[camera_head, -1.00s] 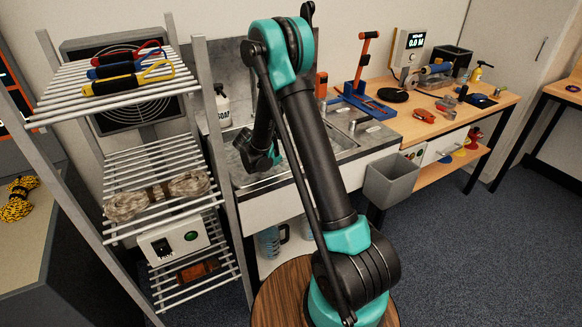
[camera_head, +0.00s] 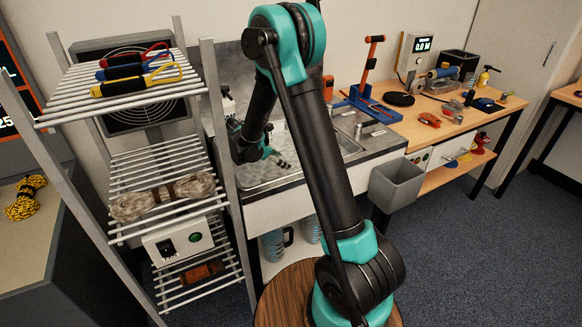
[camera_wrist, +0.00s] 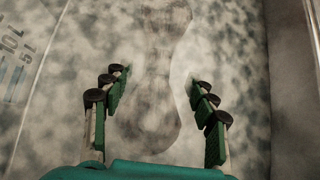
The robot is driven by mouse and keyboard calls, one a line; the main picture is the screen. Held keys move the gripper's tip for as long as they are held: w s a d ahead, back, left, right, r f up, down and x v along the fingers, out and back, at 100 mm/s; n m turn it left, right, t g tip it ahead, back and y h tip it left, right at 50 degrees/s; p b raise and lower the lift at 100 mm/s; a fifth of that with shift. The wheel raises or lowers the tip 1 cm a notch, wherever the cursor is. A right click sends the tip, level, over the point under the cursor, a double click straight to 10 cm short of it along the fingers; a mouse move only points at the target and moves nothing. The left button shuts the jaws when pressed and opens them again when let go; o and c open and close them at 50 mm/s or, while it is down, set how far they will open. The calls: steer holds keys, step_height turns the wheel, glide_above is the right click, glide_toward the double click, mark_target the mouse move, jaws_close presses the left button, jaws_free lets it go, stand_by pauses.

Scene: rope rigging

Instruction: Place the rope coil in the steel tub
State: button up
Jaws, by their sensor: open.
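My gripper (camera_head: 280,160) is low over the sink-side counter at the steel tub (camera_head: 262,178), partly hidden by my own arm. In the wrist view my gripper (camera_wrist: 159,82) is open, its green-padded fingers spread apart. Between and beyond them lies a pale, mottled, hourglass-shaped hank (camera_wrist: 150,125) with a browner middle, seemingly the rope coil. It blends with the mottled grey tub surface (camera_wrist: 240,110), so contact with the fingers is hard to tell. A similar grey-brown rope hank (camera_head: 130,207) lies on the rack's middle shelf.
A wire rack (camera_head: 150,168) with tools on top stands left of the counter. A yellow-black rope (camera_head: 25,198) lies on the far-left table. A soap bottle (camera_head: 227,102) stands behind my gripper. A grey bin (camera_head: 396,186) hangs at the counter's front right.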

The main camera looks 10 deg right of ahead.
steer(key=shift+v, duration=1.8)
